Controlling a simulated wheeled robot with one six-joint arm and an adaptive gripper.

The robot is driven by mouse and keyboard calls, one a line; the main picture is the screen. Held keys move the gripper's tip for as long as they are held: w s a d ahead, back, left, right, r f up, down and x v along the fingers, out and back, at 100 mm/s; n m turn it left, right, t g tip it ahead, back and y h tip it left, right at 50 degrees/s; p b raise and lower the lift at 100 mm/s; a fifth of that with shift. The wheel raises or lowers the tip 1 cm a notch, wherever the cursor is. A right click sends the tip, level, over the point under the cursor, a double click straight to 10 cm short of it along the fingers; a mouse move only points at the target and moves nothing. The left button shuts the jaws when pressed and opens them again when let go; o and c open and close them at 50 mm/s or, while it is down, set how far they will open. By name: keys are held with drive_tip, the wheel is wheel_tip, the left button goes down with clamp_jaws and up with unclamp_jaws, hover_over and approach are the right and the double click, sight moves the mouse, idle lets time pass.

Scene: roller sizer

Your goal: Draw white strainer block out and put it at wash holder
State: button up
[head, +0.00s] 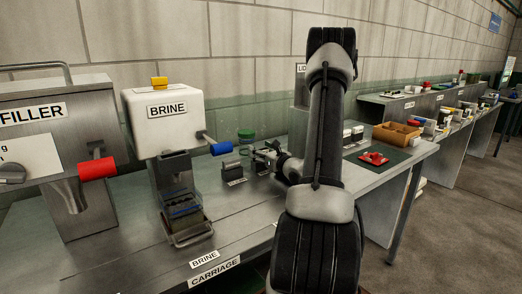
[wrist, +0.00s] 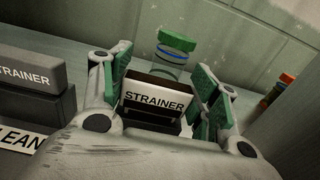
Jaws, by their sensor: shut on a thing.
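My gripper (wrist: 162,80) has its green-padded fingers on either side of a white block (wrist: 154,102) marked STRAINER and is shut on it. The block is upright, with a dark holder part showing just below it; I cannot tell whether it is still seated there. In the head view my gripper (head: 268,155) is low over the bench, right of a small grey block, and the white block is too small to make out. No label reading wash is legible.
A grey STRAINER block (wrist: 28,68) sits in a dark holder at left, by a CLEAN label (wrist: 18,140). A green-lidded jar (head: 246,136) stands behind. The brine machine (head: 165,125) is left; a wooden tray (head: 396,134) and red part (head: 373,158) are right.

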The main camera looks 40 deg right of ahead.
drive_tip(key=shift+f, duration=0.2)
drive_tip(key=o, duration=1.1)
drive_tip(key=s, duration=1.2)
drive_tip(key=shift+a, duration=0.35)
drive_tip(key=shift+s, duration=0.15)
